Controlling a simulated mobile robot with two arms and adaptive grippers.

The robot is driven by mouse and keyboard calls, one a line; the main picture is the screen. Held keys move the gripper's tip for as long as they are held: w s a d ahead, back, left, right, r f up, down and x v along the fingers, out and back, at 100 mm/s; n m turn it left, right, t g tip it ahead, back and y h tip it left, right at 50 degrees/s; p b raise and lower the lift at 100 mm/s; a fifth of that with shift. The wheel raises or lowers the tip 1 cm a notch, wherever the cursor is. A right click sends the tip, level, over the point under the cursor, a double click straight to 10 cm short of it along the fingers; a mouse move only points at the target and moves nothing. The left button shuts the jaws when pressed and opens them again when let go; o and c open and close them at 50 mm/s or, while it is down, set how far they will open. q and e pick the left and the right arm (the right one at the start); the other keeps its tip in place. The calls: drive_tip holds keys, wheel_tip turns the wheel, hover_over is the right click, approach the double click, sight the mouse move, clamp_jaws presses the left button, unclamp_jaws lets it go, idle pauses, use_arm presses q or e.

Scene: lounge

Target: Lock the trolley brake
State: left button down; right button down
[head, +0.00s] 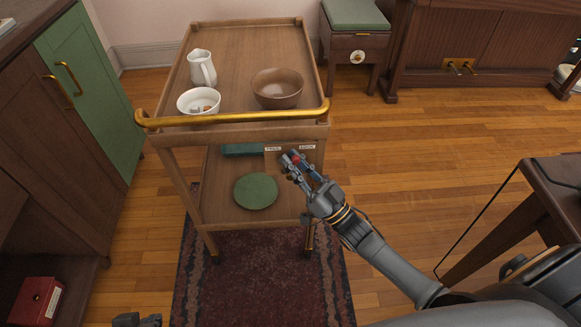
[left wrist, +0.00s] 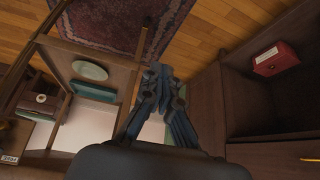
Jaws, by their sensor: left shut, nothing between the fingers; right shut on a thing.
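The wooden trolley (head: 240,60) stands on the dark rug, with a brass push bar (head: 235,118) along its near edge. Below the bar, a brake plate has a FREE label (head: 273,149) on the left and a LOCK label (head: 306,147) on the right. My right gripper (head: 294,166) is shut on the red brake lever knob (head: 295,158), just under and between the labels, nearer LOCK. The fingers hide most of the lever. My left gripper (left wrist: 158,72) is shut and empty; only its top shows at the head view's bottom edge (head: 136,320).
A white jug (head: 202,69), a white bowl (head: 198,101) and a brown bowl (head: 277,88) stand on the trolley top. A green plate (head: 256,191) lies on the lower shelf. A cabinet (head: 62,130) stands close on the left, with a red box (head: 37,302) low down.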

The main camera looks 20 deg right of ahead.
drive_tip(key=m+t+b, duration=0.1)
drive_tip(key=m+h, duration=0.1)
drive_tip(key=shift+s+d+f+m+t+b, duration=0.15)
drive_tip(key=shift+d+f+m+t+b, duration=0.15)
drive_tip(key=shift+d+f+t+b, duration=0.1)
use_arm(q)
drive_tip(key=w+d+r+t+h+b, duration=0.1)
drive_tip(key=w+d+r+t, duration=0.1)
drive_tip(key=w+r+t, duration=0.4)
drive_tip(key=w+d+r+t+h+b, duration=0.1)
drive_tip(key=w+d+r+t+h, duration=0.1)
drive_tip(key=w+r+t, duration=0.3)
drive_tip(key=shift+w+d+r+m+t, duration=0.4)
drive_tip(key=shift+w+d+r, duration=0.45)
drive_tip(key=shift+r, duration=1.15)
use_arm(e)
drive_tip(key=shift+s+d+m+t+h, duration=0.1)
drive_tip(key=shift+d+m+t+h, duration=0.1)
drive_tip(key=shift+m+t+h, duration=0.7)
drive_tip(key=shift+s+d+m+t+h, duration=0.15)
drive_tip(key=shift+m+t+h, duration=0.35)
drive_tip(key=shift+m, duration=0.7)
drive_tip(key=shift+w, duration=0.1)
drive_tip(key=c, duration=1.4)
unclamp_jaws()
drive_tip(key=v, duration=1.2)
drive_tip(key=shift+r, duration=0.1)
